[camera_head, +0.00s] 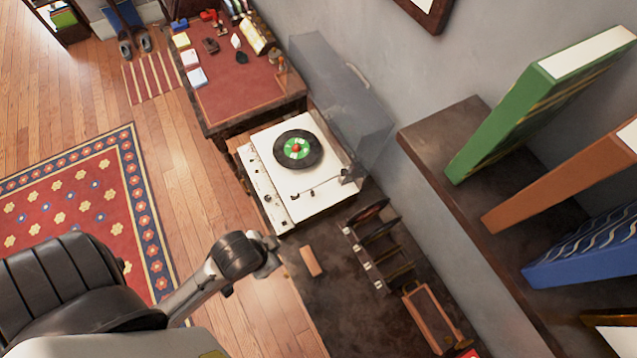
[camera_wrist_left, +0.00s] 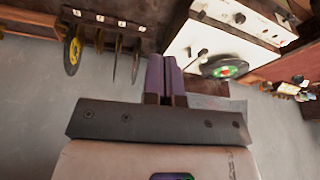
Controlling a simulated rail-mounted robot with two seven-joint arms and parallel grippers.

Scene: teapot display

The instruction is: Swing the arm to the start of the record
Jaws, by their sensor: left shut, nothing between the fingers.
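A white record player (camera_head: 279,187) stands on the dark cabinet, its clear lid (camera_head: 345,95) raised. A black record with a green label (camera_head: 297,149) lies on it and also shows in the left wrist view (camera_wrist_left: 224,68). The player's slim arm (camera_head: 318,188) lies along the deck's near right side, apart from the record. My left gripper (camera_head: 272,257) is just short of the player's near left corner, above the cabinet edge. In the left wrist view its purple fingers (camera_wrist_left: 163,75) are shut and empty, pointing beside the deck. My right gripper is not in view.
A rack with upright records (camera_head: 372,240) stands right of the player. A small brown block (camera_head: 311,261) and a wooden tray (camera_head: 430,318) lie on the cabinet. A shelf with large books (camera_head: 545,100) juts out at the right. A red-topped desk (camera_head: 235,85) stands behind the player.

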